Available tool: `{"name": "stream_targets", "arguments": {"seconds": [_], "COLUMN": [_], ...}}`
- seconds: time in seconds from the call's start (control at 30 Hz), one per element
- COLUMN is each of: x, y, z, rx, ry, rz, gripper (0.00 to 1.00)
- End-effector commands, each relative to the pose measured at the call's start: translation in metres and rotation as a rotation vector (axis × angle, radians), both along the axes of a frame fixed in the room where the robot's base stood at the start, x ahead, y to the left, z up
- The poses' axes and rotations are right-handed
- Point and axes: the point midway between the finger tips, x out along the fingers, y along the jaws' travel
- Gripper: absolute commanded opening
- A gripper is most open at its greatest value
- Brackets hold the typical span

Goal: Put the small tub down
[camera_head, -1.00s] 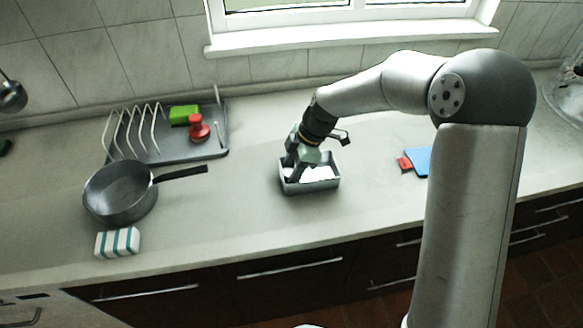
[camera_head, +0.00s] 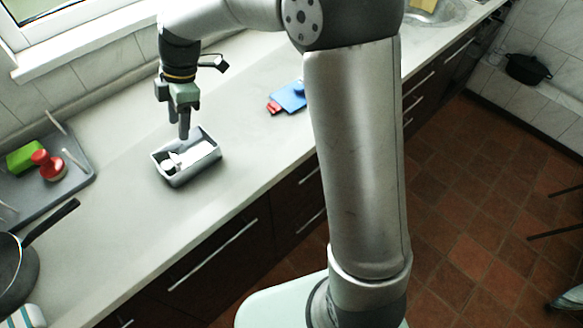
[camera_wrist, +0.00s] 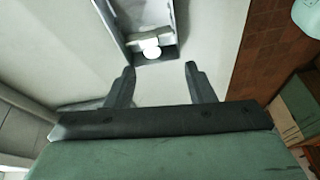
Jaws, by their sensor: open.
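The small tub (camera_head: 196,174), a grey rectangular container, stands upright on the counter. It holds a white flat piece (camera_head: 199,151) and a small white rounded item (camera_head: 173,160). My gripper (camera_head: 184,136) is above the tub's far side, pointing down, its fingers apart from the tub as far as I can tell. In the wrist view my gripper (camera_wrist: 160,68) is open with nothing between its fingers. The tub (camera_wrist: 108,22) shows beyond the fingertips there, with the white rounded item (camera_wrist: 151,47) in its near end. The tub's far end is cut off in that view.
A grey drying rack (camera_head: 75,182) with a green block (camera_head: 24,157) and a red-handled item (camera_head: 47,166) is at left. A dark pan (camera_head: 15,270) is at lower left. A blue and red item (camera_head: 289,96) lies right of the tub. The counter around the tub is clear.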

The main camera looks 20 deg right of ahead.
Motion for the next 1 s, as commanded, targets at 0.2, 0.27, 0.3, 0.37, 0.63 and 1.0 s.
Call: {"name": "stream_targets", "arguments": {"seconds": [0.2, 0.27, 0.3, 0.37, 0.63, 1.0], "x": [-0.081, -0.111, -0.130, -0.157, -0.227, -0.230], "y": [-0.108, -0.138, -0.156, -0.178, -0.219, -0.221], "z": [0.009, 0.007, 0.006, 0.002, -0.019, -0.021], "rx": [-0.252, -0.293, -0.310, -0.323, -0.309, -0.309], "ry": [0.049, 0.063, 0.072, 0.089, 0.158, 0.164], "rz": [-0.710, -0.945, -1.094, -1.301, -1.802, -1.829], "gripper": [0.49, 0.49, 0.49, 0.49, 0.49, 0.49]}}
